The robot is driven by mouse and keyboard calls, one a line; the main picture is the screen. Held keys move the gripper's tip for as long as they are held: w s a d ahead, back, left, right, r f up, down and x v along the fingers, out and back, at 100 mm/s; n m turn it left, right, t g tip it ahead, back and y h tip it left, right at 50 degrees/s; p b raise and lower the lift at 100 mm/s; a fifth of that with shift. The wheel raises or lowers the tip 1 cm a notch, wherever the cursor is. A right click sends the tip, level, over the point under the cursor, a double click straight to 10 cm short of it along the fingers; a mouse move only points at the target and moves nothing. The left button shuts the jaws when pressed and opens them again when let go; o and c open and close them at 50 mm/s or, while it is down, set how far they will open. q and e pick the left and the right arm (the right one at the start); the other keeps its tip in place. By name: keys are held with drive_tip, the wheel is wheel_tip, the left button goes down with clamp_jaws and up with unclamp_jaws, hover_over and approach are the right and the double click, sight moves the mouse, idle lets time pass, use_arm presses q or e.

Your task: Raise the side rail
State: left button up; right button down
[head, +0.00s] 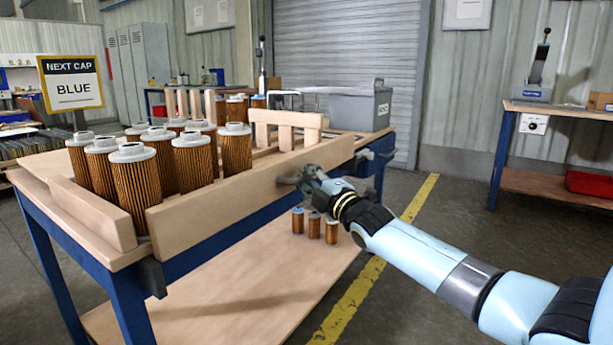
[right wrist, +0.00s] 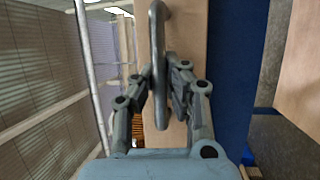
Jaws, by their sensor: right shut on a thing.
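The side rail (head: 255,196) is a long pale wooden board along the table's near long edge. It stands on edge beside the filter cartridges, its face toward me. My right gripper (head: 298,180) is at the rail's outer face, toward its right part, shut on the grey handle. In the right wrist view the handle (right wrist: 158,35) is a grey bar running down between the two fingers of my right gripper (right wrist: 164,88). The fingers hide part of the handle. My left gripper is in neither view.
Several pleated cartridges (head: 137,185) with pale caps stand on the table behind the rail. A grey case (head: 358,108) sits at the table's far end. Small cartridges (head: 314,227) stand on the lower shelf (head: 245,300). A sign (head: 73,84) reads NEXT CAP BLUE. Floor to the right is clear.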

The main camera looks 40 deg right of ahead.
drive_tip(key=shift+r, duration=0.4)
drive_tip(key=c, duration=1.3)
unclamp_jaws()
drive_tip(key=shift+c, duration=0.2)
drive_tip(key=shift+f, duration=0.1)
drive_tip(key=shift+s, duration=0.1)
drive_tip(key=shift+s+f, duration=0.15)
drive_tip(key=shift+s, duration=0.15)
drive_tip(key=s+f, duration=0.1)
drive_tip(key=s, duration=1)
drive_tip(key=shift+f, duration=0.4)
